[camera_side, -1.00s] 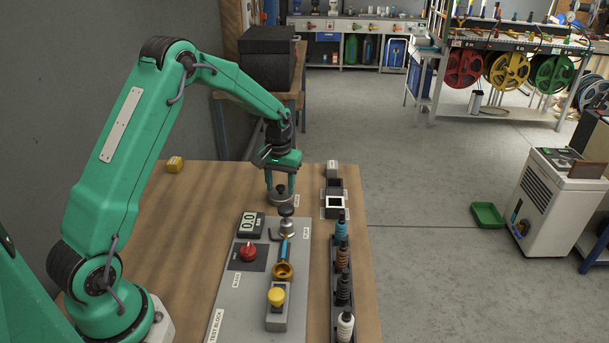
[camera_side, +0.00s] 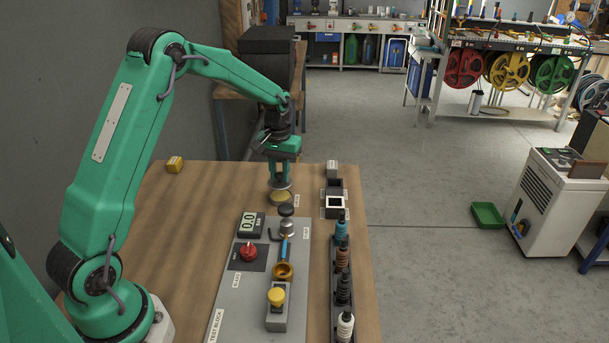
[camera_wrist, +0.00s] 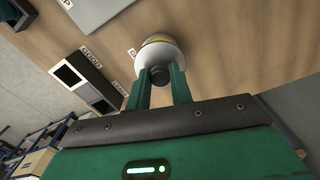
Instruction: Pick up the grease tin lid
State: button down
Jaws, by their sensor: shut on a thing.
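My gripper (camera_side: 281,175) is shut on the dark knob of the grease tin lid (camera_side: 279,185). The lid is grey, round and roughly level. It is held just above the open grease tin (camera_side: 280,199), whose yellow grease shows below it in the side view. In the wrist view, the lid (camera_wrist: 161,55) is beyond the fingertips (camera_wrist: 159,82), with the knob between them. A yellow rim of the tin's contents (camera_wrist: 157,38) shows past the lid's far edge.
A test block panel (camera_side: 240,300) with a gauge, red knob and brass fitting lies in front of the tin. A rack of bottles (camera_side: 342,270) and dark square bins (camera_side: 334,188) stand to the right. Bare wood (camera_side: 190,215) is free on the left.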

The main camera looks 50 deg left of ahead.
jog(key=s+d+r, duration=0.3)
jog(key=d+r, duration=0.4)
jog(key=d, duration=0.4)
jog(key=shift+d, duration=0.15)
jog(key=shift+w, duration=0.1)
